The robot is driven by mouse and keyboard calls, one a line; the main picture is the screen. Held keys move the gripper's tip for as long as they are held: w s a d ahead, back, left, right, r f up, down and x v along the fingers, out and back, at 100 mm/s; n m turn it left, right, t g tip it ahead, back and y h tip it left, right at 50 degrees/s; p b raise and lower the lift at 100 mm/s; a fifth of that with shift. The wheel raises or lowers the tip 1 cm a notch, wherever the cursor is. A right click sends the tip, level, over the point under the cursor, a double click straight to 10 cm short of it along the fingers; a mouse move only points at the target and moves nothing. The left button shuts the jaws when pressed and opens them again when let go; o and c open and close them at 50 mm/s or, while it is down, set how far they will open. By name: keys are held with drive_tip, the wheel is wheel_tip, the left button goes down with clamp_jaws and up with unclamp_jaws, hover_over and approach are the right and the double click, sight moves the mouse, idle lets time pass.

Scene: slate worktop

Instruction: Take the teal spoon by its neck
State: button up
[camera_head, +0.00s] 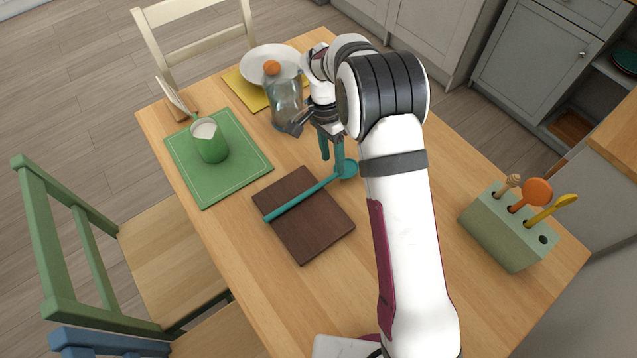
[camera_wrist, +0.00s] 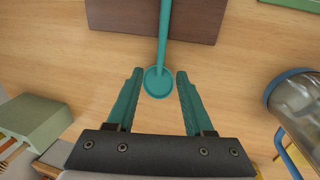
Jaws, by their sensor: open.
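The teal spoon (camera_head: 300,198) lies with its handle across a dark brown board (camera_head: 318,243). Its round bowl (camera_wrist: 158,83) extends past the board's edge, over the wooden table. In the wrist view the handle (camera_wrist: 165,30) runs up and away from the bowl onto the board (camera_wrist: 205,20). My gripper (camera_wrist: 159,76) is open and empty, with its teal fingers to the left and right of the bowl and clear of it in that view. In the head view my gripper (camera_head: 332,150) points down at the bowl end. Its exact height above the spoon is hard to tell.
A glass jar (camera_head: 286,103) with an orange knob stands near my gripper. A green mug (camera_head: 209,143) stands on a green mat (camera_head: 195,187). A white plate (camera_head: 262,56) lies on a yellow mat (camera_head: 247,95). A pale green utensil block (camera_head: 492,235) stands at right.

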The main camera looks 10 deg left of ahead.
sight(334, 175)
drive_tip(key=f, duration=0.4)
drive_tip(key=shift+s+d, duration=0.2)
drive_tip(key=shift+s, duration=0.1)
drive_tip(key=shift+r, duration=0.1)
clamp_jaws()
